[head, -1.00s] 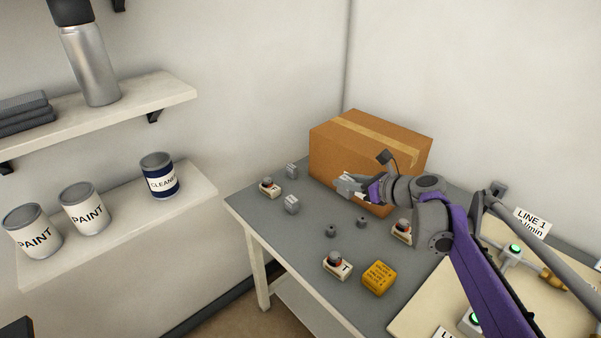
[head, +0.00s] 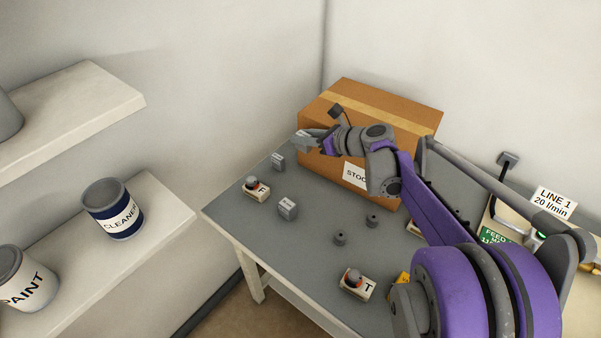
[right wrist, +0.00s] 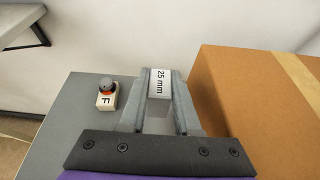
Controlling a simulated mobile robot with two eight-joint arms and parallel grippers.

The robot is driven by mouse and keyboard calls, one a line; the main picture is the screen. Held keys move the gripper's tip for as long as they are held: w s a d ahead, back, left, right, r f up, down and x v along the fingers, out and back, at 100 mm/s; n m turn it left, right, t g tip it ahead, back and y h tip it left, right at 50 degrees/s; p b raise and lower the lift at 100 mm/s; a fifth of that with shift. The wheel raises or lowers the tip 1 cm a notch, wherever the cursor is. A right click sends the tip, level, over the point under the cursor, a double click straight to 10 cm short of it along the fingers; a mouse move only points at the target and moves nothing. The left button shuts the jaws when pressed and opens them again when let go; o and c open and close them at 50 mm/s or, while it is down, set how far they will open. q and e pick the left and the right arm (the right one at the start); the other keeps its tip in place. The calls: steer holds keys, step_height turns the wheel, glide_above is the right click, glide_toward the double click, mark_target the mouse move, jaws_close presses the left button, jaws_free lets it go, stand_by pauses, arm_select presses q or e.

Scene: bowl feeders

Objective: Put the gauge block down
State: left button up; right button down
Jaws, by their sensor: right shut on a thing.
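My right gripper (head: 305,140) is shut on a gauge block (right wrist: 158,83), whose white label reads "25 mm" in the right wrist view. In the head view the gripper is at the left end of the cardboard box, over the table's far part. I cannot tell the exact height of the block above the table. Two other grey blocks stand on the grey table (head: 265,232): one (head: 278,162) just below and left of the gripper, one (head: 288,208) nearer me. My left gripper is not in view.
The cardboard box (head: 372,115) stands close right of the gripper. A knob unit marked F (head: 257,188) sits at the table's left edge; one marked T (head: 357,284) is nearer. Two small dark cylinders (head: 340,238) stand mid-table. My right arm hides the table's right side.

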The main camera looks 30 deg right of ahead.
step_height(320, 180, down, 14)
steer(key=shift+r+b, duration=0.2)
steer(key=shift+b, duration=0.8)
steer(key=shift+f, duration=0.15)
steer(key=c, duration=0.6)
jaws_free()
steer(key=shift+s+r, duration=0.1)
steer(key=shift+r, duration=0.15)
steer(key=p+v, duration=0.1)
steer(key=v, duration=1)
steer(key=shift+s+d+r, duration=0.1)
steer(key=shift+s+d, duration=0.1)
steer(key=shift+s, duration=0.05)
